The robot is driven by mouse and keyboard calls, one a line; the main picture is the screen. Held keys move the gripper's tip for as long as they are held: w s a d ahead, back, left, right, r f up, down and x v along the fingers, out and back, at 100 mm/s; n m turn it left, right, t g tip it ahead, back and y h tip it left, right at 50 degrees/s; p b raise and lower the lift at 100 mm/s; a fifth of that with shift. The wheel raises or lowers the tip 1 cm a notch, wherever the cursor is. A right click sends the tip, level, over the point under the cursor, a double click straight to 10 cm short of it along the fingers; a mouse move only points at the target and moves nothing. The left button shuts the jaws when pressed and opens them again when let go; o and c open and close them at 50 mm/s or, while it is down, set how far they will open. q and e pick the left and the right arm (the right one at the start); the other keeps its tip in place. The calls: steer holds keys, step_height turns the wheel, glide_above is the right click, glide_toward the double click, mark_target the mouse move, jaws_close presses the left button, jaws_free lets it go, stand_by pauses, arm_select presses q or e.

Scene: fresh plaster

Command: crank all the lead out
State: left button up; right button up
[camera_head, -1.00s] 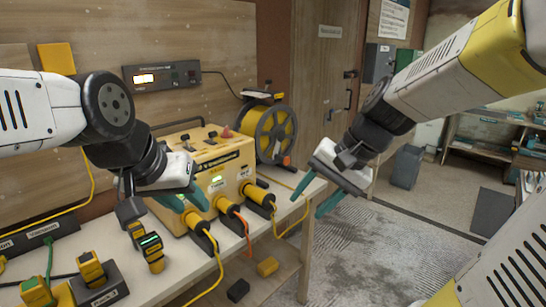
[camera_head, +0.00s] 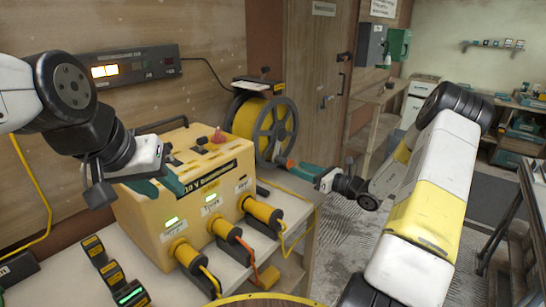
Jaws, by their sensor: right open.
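The cable reel (camera_head: 243,118), wound with yellow lead, stands at the back right corner of the bench against the wall. My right gripper (camera_head: 298,168), with teal fingers, is open at the crank handle. I cannot tell whether the handle lies between its fingers. My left gripper (camera_head: 165,184) looks open and empty, in front of the upper left of the yellow power box (camera_head: 150,220). The lead's far end is hard to trace.
Three yellow plugs sit in the power box's front, with yellow and orange leads hanging down. A display unit (camera_head: 125,68) is on the wall. The floor right of the bench is open.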

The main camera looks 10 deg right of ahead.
mark_target(284, 162)
steer(key=x, duration=0.7)
steer(key=shift+w+a+f, duration=0.1)
steer(key=shift+w+a, duration=0.1)
steer(key=shift+w, duration=0.2)
jaws_close()
stand_by(1.1)
